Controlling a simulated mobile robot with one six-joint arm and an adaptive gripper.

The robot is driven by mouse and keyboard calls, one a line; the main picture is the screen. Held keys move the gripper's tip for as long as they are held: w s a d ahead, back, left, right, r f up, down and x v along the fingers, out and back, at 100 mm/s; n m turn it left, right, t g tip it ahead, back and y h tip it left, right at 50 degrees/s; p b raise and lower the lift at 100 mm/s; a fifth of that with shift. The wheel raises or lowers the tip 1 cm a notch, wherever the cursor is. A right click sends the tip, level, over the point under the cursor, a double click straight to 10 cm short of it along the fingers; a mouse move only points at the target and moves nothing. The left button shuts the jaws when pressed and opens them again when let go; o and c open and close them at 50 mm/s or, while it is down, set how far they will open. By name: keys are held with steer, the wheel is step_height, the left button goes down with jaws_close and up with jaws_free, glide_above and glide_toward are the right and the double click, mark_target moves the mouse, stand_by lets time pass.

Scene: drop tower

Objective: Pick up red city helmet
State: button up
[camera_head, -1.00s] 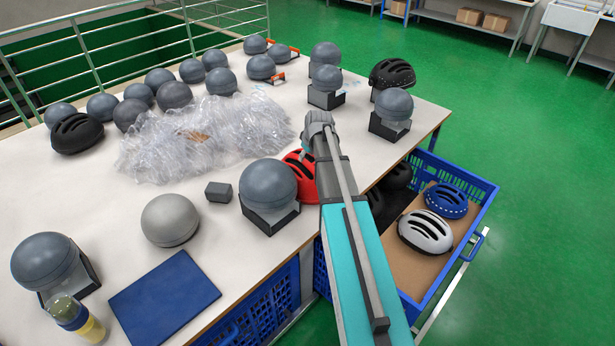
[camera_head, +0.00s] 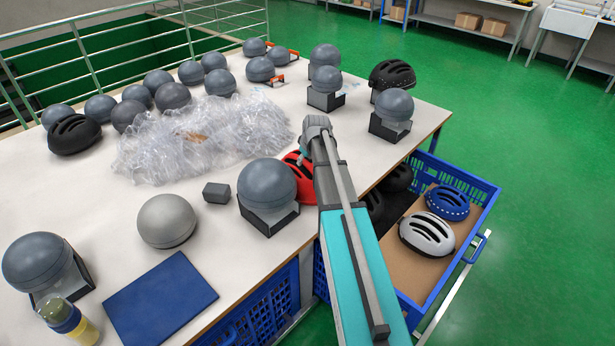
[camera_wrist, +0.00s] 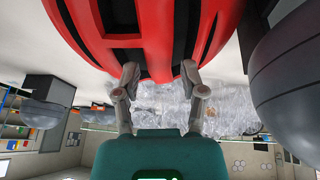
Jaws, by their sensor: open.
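The red city helmet (camera_head: 301,176) sits on the white table near its right edge, partly hidden behind my arm in the head view. In the wrist view the red helmet (camera_wrist: 150,35) fills the upper middle, with dark vent slots. My gripper (camera_wrist: 160,85) is open, its two fingers apart and their tips close to the helmet's near edge. I cannot tell whether the tips touch it. In the head view my arm hides the fingers.
A grey headform on a block (camera_head: 267,187) stands just left of the red helmet. Crumpled clear plastic (camera_head: 200,140) lies behind. A blue crate (camera_head: 478,215) with several helmets stands right of the table. A blue mat (camera_head: 160,298) and bottle (camera_head: 68,322) are at front left.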

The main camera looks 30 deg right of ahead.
steer(key=shift+b+x, duration=0.9)
steer(key=shift+x, duration=0.4)
steer(key=shift+c, duration=0.3)
jaws_close()
